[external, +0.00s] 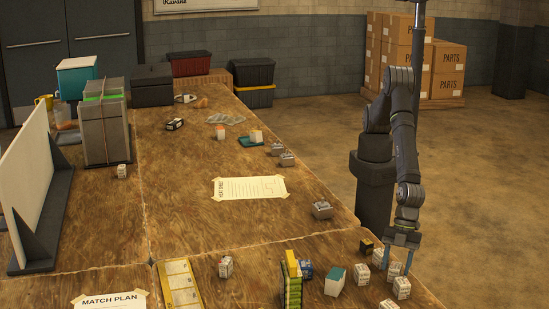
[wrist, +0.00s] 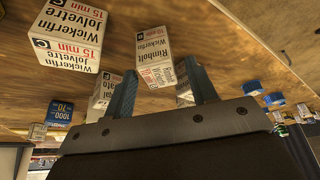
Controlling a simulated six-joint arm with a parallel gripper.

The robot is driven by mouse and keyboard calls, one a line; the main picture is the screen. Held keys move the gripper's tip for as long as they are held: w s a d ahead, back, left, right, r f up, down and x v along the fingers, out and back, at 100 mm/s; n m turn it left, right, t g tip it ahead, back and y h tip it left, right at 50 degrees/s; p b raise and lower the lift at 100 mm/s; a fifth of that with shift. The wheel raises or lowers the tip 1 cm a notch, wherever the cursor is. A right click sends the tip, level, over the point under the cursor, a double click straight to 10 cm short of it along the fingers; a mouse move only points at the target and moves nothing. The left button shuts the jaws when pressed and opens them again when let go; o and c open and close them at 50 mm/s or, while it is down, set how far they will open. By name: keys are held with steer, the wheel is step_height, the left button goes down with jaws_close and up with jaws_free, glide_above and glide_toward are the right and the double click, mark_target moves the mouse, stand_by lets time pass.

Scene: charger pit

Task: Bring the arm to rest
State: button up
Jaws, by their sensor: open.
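My gripper (external: 399,264) points down at the near right of the wooden table, low among several small white printed boxes. Its two blue-grey fingers are apart, and they also show in the wrist view (wrist: 160,84). A white box labelled Rimholt Wickerfin (wrist: 153,50) shows beyond and between the fingertips in the wrist view. I see no grip on it. More white boxes show partly hidden behind the fingers. In the external view one white box (external: 402,288) stands just in front of the gripper, and another (external: 377,258) stands just left of it.
A box labelled Jolvetre (wrist: 68,36) is close in the wrist view. The table's right edge is near; the middle around the paper sheet (external: 250,188) is mostly clear.

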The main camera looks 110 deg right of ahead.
steer(key=shift+f, duration=0.8)
steer(key=v, duration=1.2)
steer(key=x, duration=1.2)
steer(key=shift+f, duration=0.1)
step_height(320, 180, up, 5)
steer(key=shift+w+d+f, duration=0.1)
steer(key=w+d+r, duration=0.6)
steer(key=d+r, duration=0.1)
steer(key=d, duration=0.3)
steer(key=w+d+m+t+h, duration=0.15)
steer(key=w+d+m, duration=0.45)
steer(key=w+d, duration=1.4)
steer(key=w+d+m+h, duration=0.1)
steer(key=w+d+m, duration=0.1)
steer(key=w+d, duration=0.4)
steer(key=w+d+m+h, duration=0.1)
steer(key=w+d+m, duration=0.2)
steer(key=w+d, duration=0.4)
steer(key=d, duration=0.9)
steer(key=shift+w+d+f, duration=0.2)
steer(key=shift+d+f, duration=0.05)
steer(key=shift+f, duration=0.1)
